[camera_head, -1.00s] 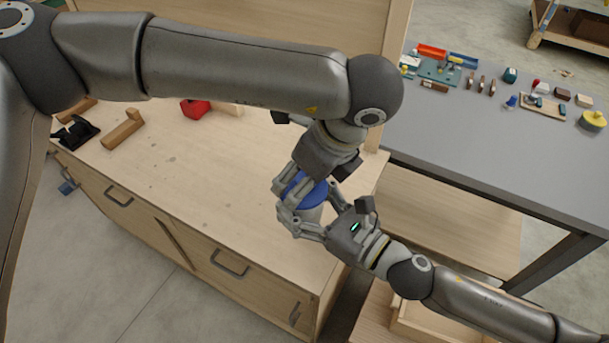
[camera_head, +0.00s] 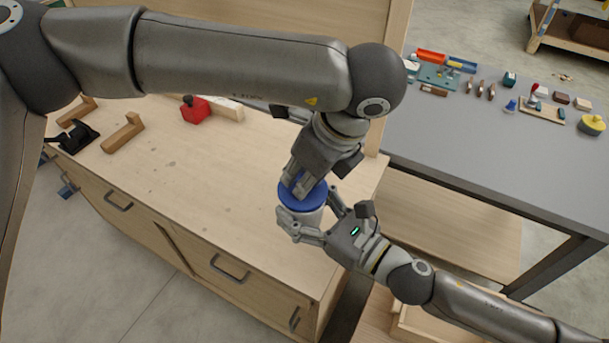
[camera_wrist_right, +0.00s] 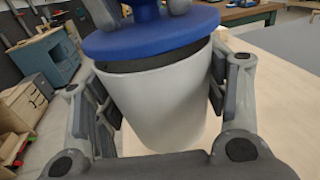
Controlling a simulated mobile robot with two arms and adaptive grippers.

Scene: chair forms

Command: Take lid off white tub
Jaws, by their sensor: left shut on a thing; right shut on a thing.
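The white tub (camera_head: 312,217) stands upright near the right end of the wooden workbench, and it fills the middle of the right wrist view (camera_wrist_right: 160,105). My right gripper (camera_head: 314,216) is shut on the tub's sides, one finger on each side. The blue lid (camera_head: 316,200) sits over the tub's mouth. In the right wrist view the lid (camera_wrist_right: 150,40) looks slightly raised and tilted, with a dark band between it and the rim. My left gripper (camera_head: 302,187) is shut on the lid's knob from above; its fingers partly hide the knob.
On the wooden workbench (camera_head: 200,190) lie a red block (camera_head: 195,110), a wooden piece (camera_head: 123,134) and a black tool (camera_head: 75,137). A grey table (camera_head: 470,145) on the right carries small tools and a yellow item (camera_head: 591,125). The bench's front half is clear.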

